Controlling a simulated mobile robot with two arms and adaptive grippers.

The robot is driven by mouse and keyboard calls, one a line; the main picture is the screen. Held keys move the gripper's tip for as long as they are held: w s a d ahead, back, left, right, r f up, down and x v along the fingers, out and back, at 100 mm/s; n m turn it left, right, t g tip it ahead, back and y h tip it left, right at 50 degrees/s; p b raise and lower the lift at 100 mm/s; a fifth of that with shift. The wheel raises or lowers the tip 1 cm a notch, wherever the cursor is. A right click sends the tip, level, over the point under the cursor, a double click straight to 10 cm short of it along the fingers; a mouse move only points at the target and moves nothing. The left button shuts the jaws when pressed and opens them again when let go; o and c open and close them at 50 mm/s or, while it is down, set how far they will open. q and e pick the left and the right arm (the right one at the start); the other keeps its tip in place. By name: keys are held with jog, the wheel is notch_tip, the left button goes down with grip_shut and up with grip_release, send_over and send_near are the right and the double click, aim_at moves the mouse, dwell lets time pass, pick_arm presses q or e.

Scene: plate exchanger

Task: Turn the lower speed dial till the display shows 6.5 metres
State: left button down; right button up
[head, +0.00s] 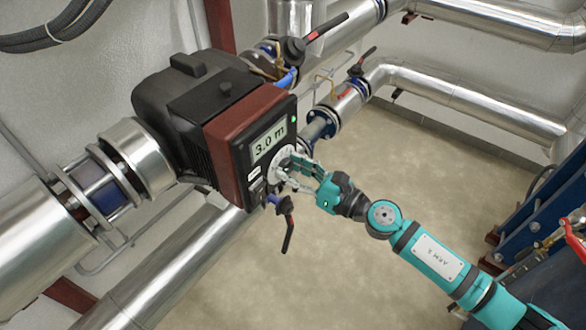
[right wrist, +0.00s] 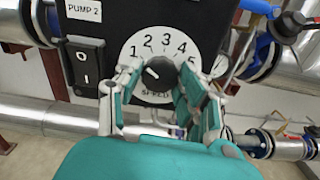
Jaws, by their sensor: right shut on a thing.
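The pump (head: 200,110) has a red and black control head with a lit display (head: 269,141) that reads 3.0 m. Below the display is the white speed dial face (head: 280,158). In the right wrist view the dial face (right wrist: 159,43) carries numbers 1 to 5 and the word SPEED, with a dark knob (right wrist: 158,73) at its middle. The knob's white pointer aims up and left, near 1. My right gripper (head: 290,170) is at the dial, and in the right wrist view its fingers (right wrist: 158,82) close around the knob. My left gripper is not in view.
A black rocker switch (right wrist: 84,66) sits left of the dial under a PUMP 2 label (right wrist: 84,10). Silver pipes run around the pump. The floor (head: 350,150) is clear.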

jog(key=m+p, duration=0.1)
jog(key=m, duration=0.2)
jog(key=shift+r+m+p, duration=0.1)
jog(key=shift+m+p, duration=0.2)
jog(key=shift+m, duration=0.1)
jog(key=m+p, duration=0.2)
jog(key=m, duration=0.2)
jog(key=shift+m, duration=0.3)
jog(key=m+p, duration=0.2)
jog(key=m, duration=0.2)
jog(key=shift+m, duration=0.3)
jog(key=shift+m+p, duration=1)
jog(key=shift+m, duration=1.1)
jog(key=shift+f, duration=0.2)
jog(key=o, duration=1.1)
jog(key=shift+d, duration=0.1)
